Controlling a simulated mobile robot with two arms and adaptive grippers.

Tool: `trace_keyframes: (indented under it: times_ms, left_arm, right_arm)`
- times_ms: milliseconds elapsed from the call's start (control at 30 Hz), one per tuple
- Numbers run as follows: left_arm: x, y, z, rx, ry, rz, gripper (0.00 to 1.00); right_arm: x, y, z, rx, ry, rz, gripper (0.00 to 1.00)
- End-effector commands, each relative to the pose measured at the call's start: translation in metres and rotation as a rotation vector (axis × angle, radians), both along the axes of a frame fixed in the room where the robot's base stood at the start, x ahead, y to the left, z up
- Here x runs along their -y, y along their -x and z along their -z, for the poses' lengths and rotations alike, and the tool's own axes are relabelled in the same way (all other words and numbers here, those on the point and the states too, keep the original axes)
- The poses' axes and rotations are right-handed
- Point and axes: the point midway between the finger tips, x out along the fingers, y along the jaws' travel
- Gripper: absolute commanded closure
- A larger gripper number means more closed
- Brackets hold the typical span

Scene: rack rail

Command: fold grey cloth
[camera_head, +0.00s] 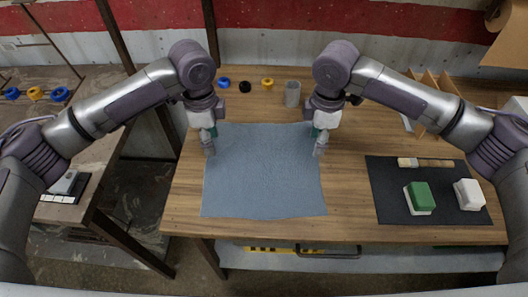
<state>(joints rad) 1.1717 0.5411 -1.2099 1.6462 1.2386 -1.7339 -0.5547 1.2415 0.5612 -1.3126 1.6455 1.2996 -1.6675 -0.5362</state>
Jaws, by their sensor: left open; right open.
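The grey cloth (262,175) lies spread flat and roughly square on the wooden table, its front edge slightly wavy. My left gripper (209,150) points down at the cloth's far left corner. My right gripper (319,150) points down at the far right edge, a little in from the corner. Both grippers are open. The far corners are partly hidden by the grippers, and I cannot tell whether the fingertips touch the cloth.
Behind the cloth stand a grey cup (292,94) and blue, black and yellow rings (245,86). At right, a black mat (388,205) holds a green-topped block (419,197), a white block (469,194) and a brush (425,163). A side table (100,160) stands at left.

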Motion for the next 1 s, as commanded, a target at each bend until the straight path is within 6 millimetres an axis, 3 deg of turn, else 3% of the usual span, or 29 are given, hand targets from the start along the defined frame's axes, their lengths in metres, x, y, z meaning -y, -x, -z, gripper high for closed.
trace_keyframes:
  times_ms: [400, 1000]
  left_arm:
    - [0.0, 0.0, 0.06, -0.002, -0.001, -0.001, 0.52]
    - [0.0, 0.0, 0.077, 0.0, 0.0, 0.0, 0.52]
  right_arm:
    - [0.0, 0.001, 0.06, -0.002, 0.0, 0.001, 0.52]
    - [0.0, 0.0, 0.077, 0.001, -0.001, 0.001, 0.52]
